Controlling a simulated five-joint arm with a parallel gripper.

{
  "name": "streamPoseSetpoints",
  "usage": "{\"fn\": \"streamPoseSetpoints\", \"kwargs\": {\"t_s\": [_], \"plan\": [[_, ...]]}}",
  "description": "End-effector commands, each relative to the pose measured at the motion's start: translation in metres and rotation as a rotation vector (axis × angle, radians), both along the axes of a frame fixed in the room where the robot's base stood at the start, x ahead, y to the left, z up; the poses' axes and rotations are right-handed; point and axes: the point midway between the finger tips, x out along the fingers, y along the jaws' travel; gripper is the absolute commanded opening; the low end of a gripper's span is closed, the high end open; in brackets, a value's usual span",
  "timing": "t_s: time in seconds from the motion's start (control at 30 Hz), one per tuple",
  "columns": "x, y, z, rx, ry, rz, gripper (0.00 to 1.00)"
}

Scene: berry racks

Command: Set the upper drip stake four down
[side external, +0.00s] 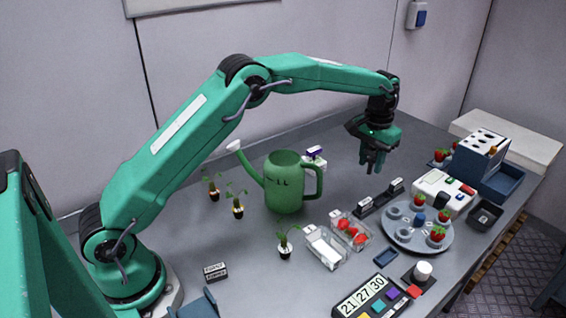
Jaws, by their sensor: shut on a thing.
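My gripper (371,166) hangs fingers-down above the table, right of the green watering can and behind a low dark rail (369,206). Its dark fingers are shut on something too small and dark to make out. The rail bears a few small white-topped pieces (396,184). No drip stake can be told for sure at this size, and no upper or lower stake can be picked out.
A green watering can (284,183) stands mid-table. A round grey tray (404,237) with strawberries, punnets (324,245), a numbered panel (366,297) and a white device (441,193) crowd the front and right. Small potted plants (284,250) stand at left. The back strip is mostly clear.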

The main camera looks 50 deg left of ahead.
Motion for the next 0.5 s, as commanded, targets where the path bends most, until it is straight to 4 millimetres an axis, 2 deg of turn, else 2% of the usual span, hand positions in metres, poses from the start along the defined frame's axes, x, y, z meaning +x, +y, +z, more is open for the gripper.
{"fn": "streamPoseSetpoints", "kwargs": {"t_s": [0.17, 0.27, 0.5], "plan": [[-0.003, 0.038, 0.000, 0.000, 0.001, -0.003, 0.12], [-0.008, 0.069, 0.000, 0.001, 0.000, -0.010, 0.12], [-0.031, 0.155, -0.002, 0.001, 0.000, -0.033, 0.12]]}}
